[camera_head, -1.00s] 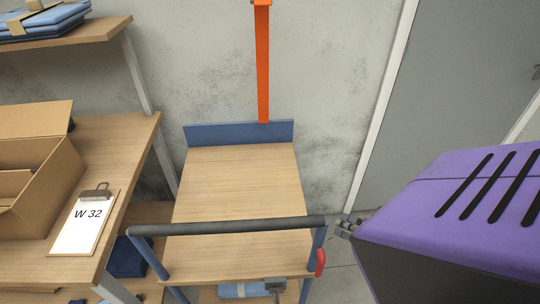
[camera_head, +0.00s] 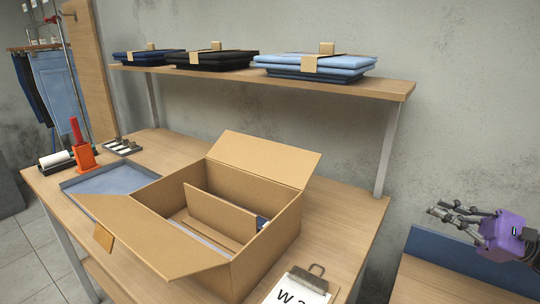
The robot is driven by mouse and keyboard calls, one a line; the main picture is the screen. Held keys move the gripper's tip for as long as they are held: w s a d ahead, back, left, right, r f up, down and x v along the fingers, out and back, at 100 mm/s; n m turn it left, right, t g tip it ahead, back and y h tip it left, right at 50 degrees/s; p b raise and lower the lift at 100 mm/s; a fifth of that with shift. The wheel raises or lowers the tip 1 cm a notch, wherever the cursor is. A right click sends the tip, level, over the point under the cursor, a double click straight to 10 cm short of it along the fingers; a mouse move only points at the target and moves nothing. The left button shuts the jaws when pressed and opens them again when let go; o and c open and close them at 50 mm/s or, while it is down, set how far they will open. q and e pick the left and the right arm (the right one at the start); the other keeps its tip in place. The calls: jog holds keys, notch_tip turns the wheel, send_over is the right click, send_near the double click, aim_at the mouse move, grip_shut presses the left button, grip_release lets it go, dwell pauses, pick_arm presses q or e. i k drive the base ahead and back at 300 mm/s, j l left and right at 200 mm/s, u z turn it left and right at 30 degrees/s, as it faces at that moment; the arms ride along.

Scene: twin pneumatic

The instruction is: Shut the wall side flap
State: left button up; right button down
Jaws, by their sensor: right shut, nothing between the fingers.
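An open brown cardboard box (camera_head: 272,246) stands on the wooden table. Its wall side flap (camera_head: 263,159) stands up and leans back toward the wall. A wide front flap (camera_head: 150,238) spreads outward. A smaller cardboard panel (camera_head: 220,216) slants inside the box, and little of the contents shows. My right gripper (camera_head: 440,211), on a purple arm end, is at the right edge of the view, beyond the table's right end. It is shut, empty and well apart from the box. My left gripper is not in view.
A shelf (camera_head: 385,86) with folded clothes (camera_head: 315,64) runs above the table's back. A clipboard (camera_head: 297,288) lies right of the box. A grey tray (camera_head: 85,186) and an orange holder (camera_head: 84,157) stand at left. A blue-backed cart (camera_head: 440,246) is at right.

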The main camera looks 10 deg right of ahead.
aim_at(292, 167)
jog(key=i+j, duration=0.4)
jog(key=j, duration=0.15)
jog(key=i+j, duration=0.4)
jog(key=j, duration=0.15)
